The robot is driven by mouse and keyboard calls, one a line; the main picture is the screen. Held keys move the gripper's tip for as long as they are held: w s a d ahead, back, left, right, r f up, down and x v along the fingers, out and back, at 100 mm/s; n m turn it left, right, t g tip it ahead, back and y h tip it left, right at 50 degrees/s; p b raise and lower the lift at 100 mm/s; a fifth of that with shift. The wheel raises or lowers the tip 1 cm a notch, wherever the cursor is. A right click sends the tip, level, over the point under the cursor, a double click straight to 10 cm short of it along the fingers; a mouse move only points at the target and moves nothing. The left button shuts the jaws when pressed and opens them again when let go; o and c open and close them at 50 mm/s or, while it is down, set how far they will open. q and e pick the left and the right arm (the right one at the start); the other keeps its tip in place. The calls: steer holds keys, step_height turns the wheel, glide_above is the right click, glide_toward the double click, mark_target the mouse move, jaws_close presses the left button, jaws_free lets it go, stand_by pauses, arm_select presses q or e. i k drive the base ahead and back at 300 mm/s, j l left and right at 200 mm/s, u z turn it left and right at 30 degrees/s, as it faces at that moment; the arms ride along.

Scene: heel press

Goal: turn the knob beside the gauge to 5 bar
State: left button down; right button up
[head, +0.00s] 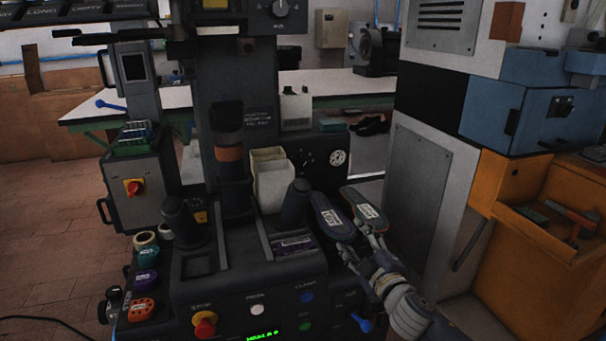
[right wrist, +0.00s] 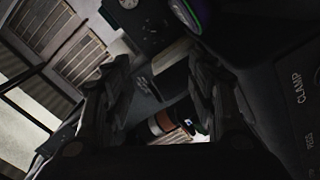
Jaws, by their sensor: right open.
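The gauge (head: 338,157) is a small white round dial on the dark panel at the back of the press. Its reading is too small to make out. A dark knob (head: 307,158) seems to sit on the panel just left of the gauge, but its setting cannot be read. My right gripper (head: 362,246) is open, in front of and below the gauge, apart from it. In the right wrist view its two fingers (right wrist: 158,95) are spread, and a white dial, likely the gauge (right wrist: 128,3), shows at the top edge. My left gripper is not in view.
Two labelled shoe soles (head: 333,216) (head: 367,208) lie between my right gripper and the gauge. A dark post (head: 295,203) and white bins (head: 273,183) stand to the left. A red stop button (head: 205,324) is at the front. A grey cabinet (head: 418,185) stands right.

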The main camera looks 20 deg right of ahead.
mark_target(302, 165)
steer(key=i+l, duration=0.1)
steer(key=i, duration=0.8)
